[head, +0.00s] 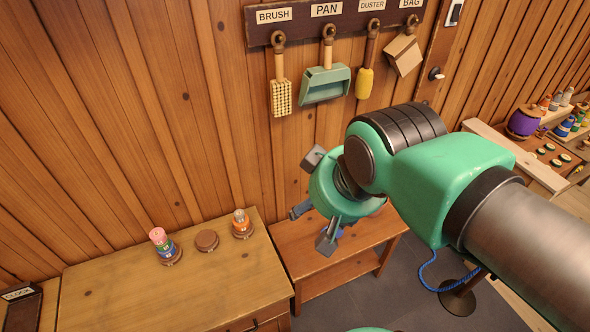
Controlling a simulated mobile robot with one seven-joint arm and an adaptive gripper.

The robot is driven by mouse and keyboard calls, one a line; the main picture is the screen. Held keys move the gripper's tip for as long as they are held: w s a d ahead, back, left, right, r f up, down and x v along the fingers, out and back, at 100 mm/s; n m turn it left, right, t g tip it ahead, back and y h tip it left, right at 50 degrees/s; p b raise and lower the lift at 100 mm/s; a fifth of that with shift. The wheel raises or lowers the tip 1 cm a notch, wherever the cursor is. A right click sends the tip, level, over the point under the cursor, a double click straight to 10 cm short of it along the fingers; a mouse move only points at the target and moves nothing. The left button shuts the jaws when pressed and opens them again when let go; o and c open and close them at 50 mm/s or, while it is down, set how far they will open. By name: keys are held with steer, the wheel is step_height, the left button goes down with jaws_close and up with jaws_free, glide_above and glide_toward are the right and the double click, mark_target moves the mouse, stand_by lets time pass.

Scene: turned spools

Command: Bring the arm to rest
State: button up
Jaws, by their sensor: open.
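My green arm reaches in from the lower right of the head view. Its wrist is bent, and my gripper (315,226) hangs at its end, in front of the wooden wall and above the small wooden bench (345,257). The gripper is open, and I see nothing held in it. The wrist hides part of the gripper, so the gap between the fingers shows poorly. The gripper is apart from the turned pieces on the cabinet, to their right.
The wooden cabinet (130,293) carries a pink-topped stack (161,243), a bare round brown base (207,241) and an orange-topped stack (241,223). A brush (281,97), dustpan (326,84), duster (365,82) and bag (404,54) hang on the wall.

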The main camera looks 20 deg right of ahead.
step_height(320, 180, down, 15)
steer(key=b, duration=1.4)
steer(key=shift+b, duration=0.4)
